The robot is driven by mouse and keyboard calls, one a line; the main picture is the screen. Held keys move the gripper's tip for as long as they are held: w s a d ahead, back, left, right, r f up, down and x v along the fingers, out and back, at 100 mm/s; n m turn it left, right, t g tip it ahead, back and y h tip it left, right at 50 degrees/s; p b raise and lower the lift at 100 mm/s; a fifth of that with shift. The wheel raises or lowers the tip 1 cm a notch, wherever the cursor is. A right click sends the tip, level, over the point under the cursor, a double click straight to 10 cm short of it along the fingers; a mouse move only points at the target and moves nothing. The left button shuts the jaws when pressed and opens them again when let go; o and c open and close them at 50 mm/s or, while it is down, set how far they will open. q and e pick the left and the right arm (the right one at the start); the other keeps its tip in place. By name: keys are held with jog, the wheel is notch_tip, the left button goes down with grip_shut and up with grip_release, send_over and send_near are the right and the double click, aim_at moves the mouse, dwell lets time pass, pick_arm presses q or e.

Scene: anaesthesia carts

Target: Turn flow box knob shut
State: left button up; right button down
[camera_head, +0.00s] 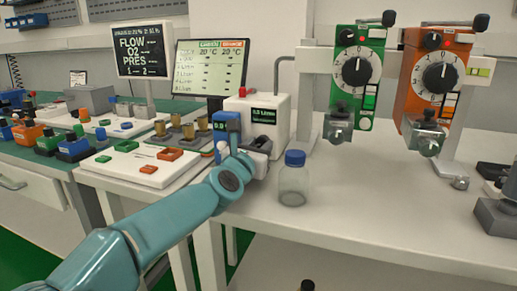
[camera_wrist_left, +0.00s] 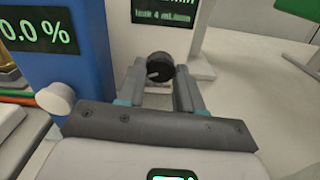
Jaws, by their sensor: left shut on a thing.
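The flow box (camera_head: 276,103) is a white box with a red button on top and a small dark screen with green text; it stands near the back of the white table. In the left wrist view its front (camera_wrist_left: 130,45) and screen (camera_wrist_left: 163,12) show. Its black round knob (camera_wrist_left: 160,66) with a pale pointer sits low on that front. My left gripper (camera_head: 259,148) is at the box's front; in the wrist view its two fingers (camera_wrist_left: 159,82) are on either side of the knob, shut on it. My right gripper is not in view.
A blue box (camera_wrist_left: 62,75) with a white knob and green readout stands close left of my gripper. A blue-capped clear bottle (camera_head: 293,180) stands close right. Green (camera_head: 368,100) and orange (camera_head: 417,95) vaporizers hang further right. The white table front (camera_head: 370,215) is clear.

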pick_arm(q)
jog(key=shift+m, duration=1)
jog(key=o, duration=0.8)
jog(key=shift+c, duration=0.2)
